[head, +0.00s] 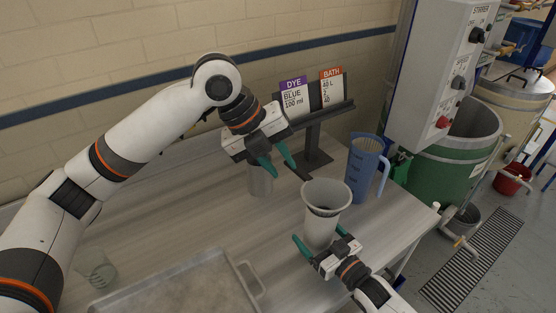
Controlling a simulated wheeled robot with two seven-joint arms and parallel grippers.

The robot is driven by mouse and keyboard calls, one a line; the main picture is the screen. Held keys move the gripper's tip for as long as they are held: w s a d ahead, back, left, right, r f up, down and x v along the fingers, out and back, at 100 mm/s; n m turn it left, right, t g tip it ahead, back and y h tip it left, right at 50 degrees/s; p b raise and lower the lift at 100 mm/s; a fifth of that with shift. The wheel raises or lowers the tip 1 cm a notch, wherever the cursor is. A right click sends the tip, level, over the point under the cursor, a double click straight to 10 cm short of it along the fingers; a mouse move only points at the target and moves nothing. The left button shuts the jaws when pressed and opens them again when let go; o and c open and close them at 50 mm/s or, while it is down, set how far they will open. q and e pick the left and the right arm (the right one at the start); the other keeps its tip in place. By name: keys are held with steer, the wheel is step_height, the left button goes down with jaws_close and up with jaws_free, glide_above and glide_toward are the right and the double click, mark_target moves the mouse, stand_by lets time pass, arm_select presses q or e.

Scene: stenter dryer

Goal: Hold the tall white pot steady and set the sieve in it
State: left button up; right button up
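The tall white pot (319,235) stands upright near the right front of the grey table. A wide, pale flared piece (313,198) shows at its top, with a dark grey band below its rim. It looks like the sieve sitting in the pot, but I cannot tell how well it is seated. My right gripper (319,236) is low at the pot, its green fingers spread on either side, with a small gap on the left. My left gripper (281,169) is open and empty, behind and left of the pot, beside a grey metal cylinder (260,182).
A blue jug (361,171) stands close behind the pot on the right. A stand with DYE and BATH cards (312,97) is at the back. A metal tray (180,283) and a clear glass (98,270) are at front left. The table's right edge is near.

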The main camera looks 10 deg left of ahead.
steer(key=v, duration=1.2)
steer(key=shift+r, duration=0.1)
